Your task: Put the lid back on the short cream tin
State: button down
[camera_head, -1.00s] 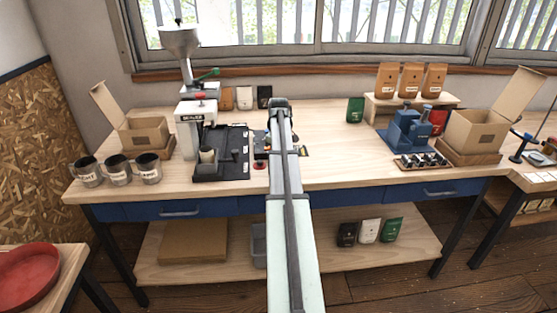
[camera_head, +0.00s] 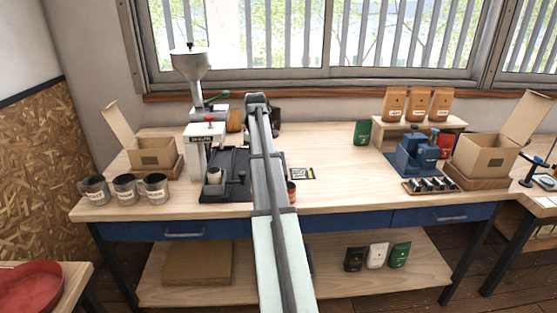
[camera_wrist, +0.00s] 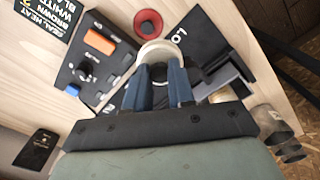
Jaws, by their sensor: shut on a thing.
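In the wrist view my gripper (camera_wrist: 162,75) points down over the bench, its two blue fingers close together. A round cream piece (camera_wrist: 153,48) with a darker middle shows at the fingertips; I take it for the lid, though the fingers partly cover it. I cannot tell whether it touches anything below. In the head view my forearm hides the fingertips and what they hold. A small cream cylinder (camera_head: 214,175) stands on the left part of the black tray (camera_head: 238,160). I cannot tell for sure which thing is the short cream tin.
A small red round tin (camera_wrist: 148,23) is close beyond the fingertips. A black board with an orange block (camera_wrist: 100,41) lies beside them. Several metal mugs (camera_head: 125,188) and a grinder (camera_head: 200,145) stand at left.

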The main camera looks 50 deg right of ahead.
jog(key=w+a+r+n, duration=0.4)
jog(key=w+a+r, duration=0.1)
jog(key=w+a, duration=0.6)
jog(key=shift+a+r, duration=0.2)
jog(key=shift+a, duration=0.5)
jog(key=shift+f, duration=0.1)
notch_tip(320, 180, down, 6)
jog(key=shift+f, duration=0.2)
dwell(1.8)
jog(key=c, duration=0.9)
grip_release()
jog(key=shift+o, duration=0.5)
